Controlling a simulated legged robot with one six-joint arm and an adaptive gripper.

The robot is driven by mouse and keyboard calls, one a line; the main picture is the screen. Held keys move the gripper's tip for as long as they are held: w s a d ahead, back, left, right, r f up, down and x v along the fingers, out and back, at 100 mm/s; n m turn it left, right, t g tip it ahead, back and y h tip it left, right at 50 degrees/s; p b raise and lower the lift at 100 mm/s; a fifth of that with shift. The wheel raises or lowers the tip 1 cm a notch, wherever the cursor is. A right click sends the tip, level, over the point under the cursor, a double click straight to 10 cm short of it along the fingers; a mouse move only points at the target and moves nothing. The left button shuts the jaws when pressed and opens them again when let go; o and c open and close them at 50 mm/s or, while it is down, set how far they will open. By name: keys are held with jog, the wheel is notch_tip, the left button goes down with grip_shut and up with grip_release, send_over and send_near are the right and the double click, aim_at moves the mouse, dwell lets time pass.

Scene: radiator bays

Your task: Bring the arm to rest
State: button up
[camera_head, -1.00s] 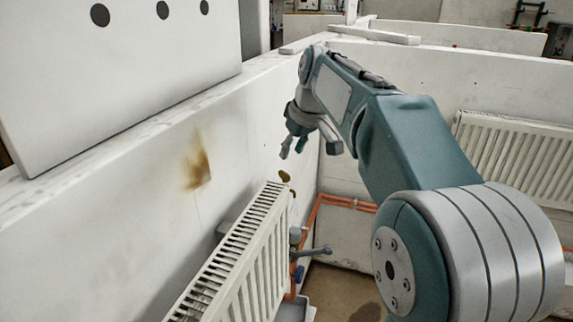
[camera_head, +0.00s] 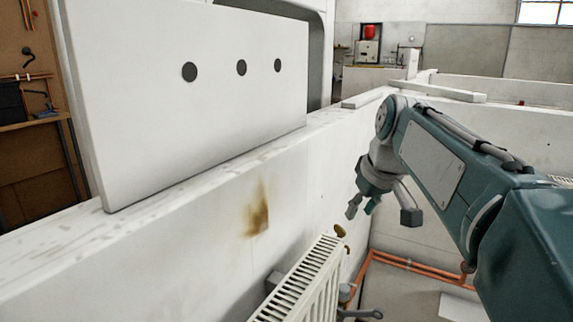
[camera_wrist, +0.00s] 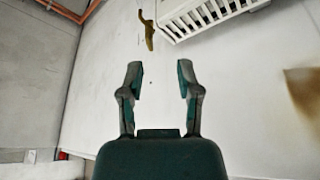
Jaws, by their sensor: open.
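My arm reaches in from the right in the head view. My gripper (camera_head: 362,207) hangs at its end, above and beside the far end of the radiator (camera_head: 305,285). In the wrist view my gripper (camera_wrist: 160,80) shows two fingers apart with nothing between them. A brass-coloured fitting (camera_head: 340,231) sits at the radiator's top corner. It also shows beyond the fingertips in the wrist view, near the radiator's white grille (camera_wrist: 200,15). My gripper touches nothing that I can see.
A white partition wall (camera_head: 200,255) with a brown stain (camera_head: 257,210) runs along the left. A white board with black holes (camera_head: 195,110) stands on its ledge. Orange pipes (camera_head: 420,268) run low along the far wall. A lever valve (camera_head: 362,313) is below the radiator's end.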

jog(key=s+f+m, duration=0.2)
jog(key=s+f, duration=0.5)
jog(key=s, duration=0.4)
jog(key=s+a+f+m+t+h, duration=0.1)
jog(key=s+f+m, duration=0.1)
jog(key=s+f, duration=0.6)
jog(key=s, duration=0.3)
jog(key=shift+s+f, duration=0.2)
jog(key=shift+f, duration=0.05)
